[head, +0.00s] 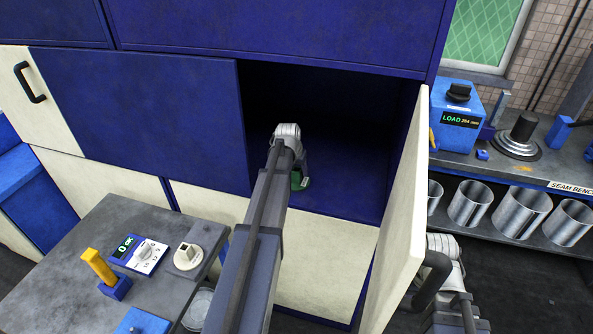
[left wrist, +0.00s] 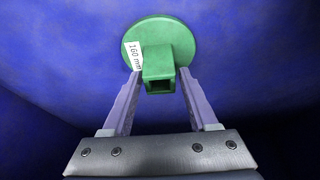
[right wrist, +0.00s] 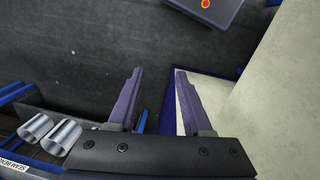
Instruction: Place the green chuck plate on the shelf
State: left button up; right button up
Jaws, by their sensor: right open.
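The green chuck plate (left wrist: 183,40) is a round disc with a square stub and a "160 mm" label. It is inside the open blue cabinet compartment, and only a bit of green (head: 298,181) shows in the head view, low down near the shelf floor (head: 345,194). My left gripper (left wrist: 159,72) is open, with its fingers on either side of the stub; contact cannot be made out. My left arm hides most of the plate in the head view. My right gripper (right wrist: 157,70) is open and empty beside the cream cabinet door.
The cream door (head: 399,220) stands swung open at the compartment's right. A grey table (head: 75,255) with a yellow-handled tool (head: 99,266) is at lower left. A bench with several metal cylinders (head: 520,213) and a blue load box (head: 456,115) is at right.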

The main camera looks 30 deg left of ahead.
pick_arm(q)
jog(key=shift+o, duration=0.9)
jog(key=shift+r, duration=0.1)
jog(key=shift+r, duration=0.15)
jog(key=p+v, duration=1.1)
jog(key=v, duration=0.1)
jog(key=shift+s, duration=0.1)
